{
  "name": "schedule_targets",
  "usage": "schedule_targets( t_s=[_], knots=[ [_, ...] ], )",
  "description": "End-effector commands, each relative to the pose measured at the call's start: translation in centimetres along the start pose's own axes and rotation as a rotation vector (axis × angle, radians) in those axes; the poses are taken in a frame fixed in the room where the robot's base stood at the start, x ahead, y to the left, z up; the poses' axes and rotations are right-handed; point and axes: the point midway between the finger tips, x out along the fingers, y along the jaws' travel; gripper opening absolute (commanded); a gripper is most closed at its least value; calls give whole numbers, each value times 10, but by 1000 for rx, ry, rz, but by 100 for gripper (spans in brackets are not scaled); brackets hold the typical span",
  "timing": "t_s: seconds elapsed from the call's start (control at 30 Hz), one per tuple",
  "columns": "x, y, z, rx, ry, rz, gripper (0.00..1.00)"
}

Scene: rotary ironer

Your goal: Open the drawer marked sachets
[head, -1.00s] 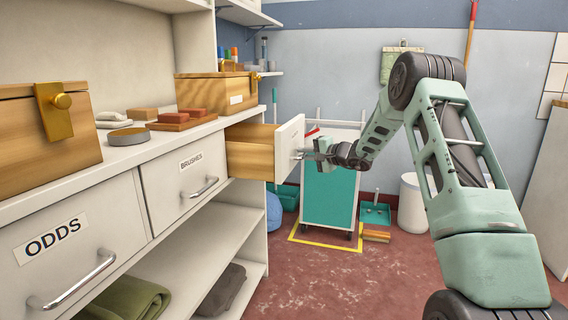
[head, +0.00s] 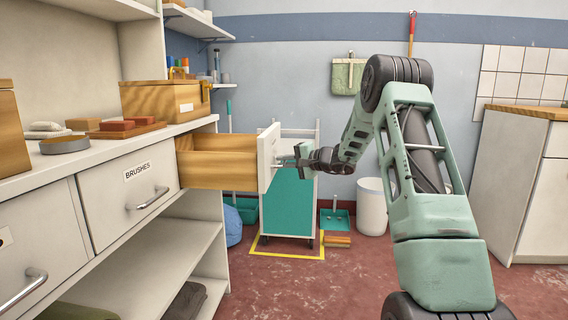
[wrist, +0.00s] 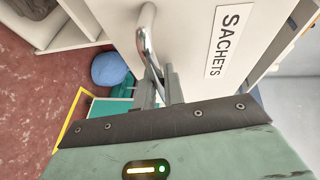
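The sachets drawer (head: 230,160) stands pulled well out of the cabinet at its far end, its wooden side showing in the head view. Its white front (wrist: 200,40) with the SACHETS label (wrist: 229,40) fills the upper part of the wrist view. My gripper (head: 292,160) is at the drawer front. In the wrist view its fingers (wrist: 162,88) are close together around the lower part of the metal handle (wrist: 148,35). The inside of the drawer is mostly hidden in both views.
The BRUSHES drawer (head: 132,192) beside it is shut. A wooden box (head: 160,101) and brushes stand on the counter above. A teal cart (head: 290,200) stands just behind the open drawer, close to it. The red floor (head: 300,285) in front is clear.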

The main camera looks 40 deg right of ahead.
Motion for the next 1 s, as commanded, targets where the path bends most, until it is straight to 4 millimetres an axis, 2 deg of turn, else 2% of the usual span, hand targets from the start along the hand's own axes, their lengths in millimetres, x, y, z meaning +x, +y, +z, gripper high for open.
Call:
schedule_targets(
  t_s=[0.33,0.47,0.57,1.0],
  knots=[
    [-1,0,0,0,1,0,19],
    [-10,-1,-1,-1,3,1,19],
    [-27,-2,-2,0,5,0,19],
    [-129,-2,-1,1,5,1,19]
  ],
)
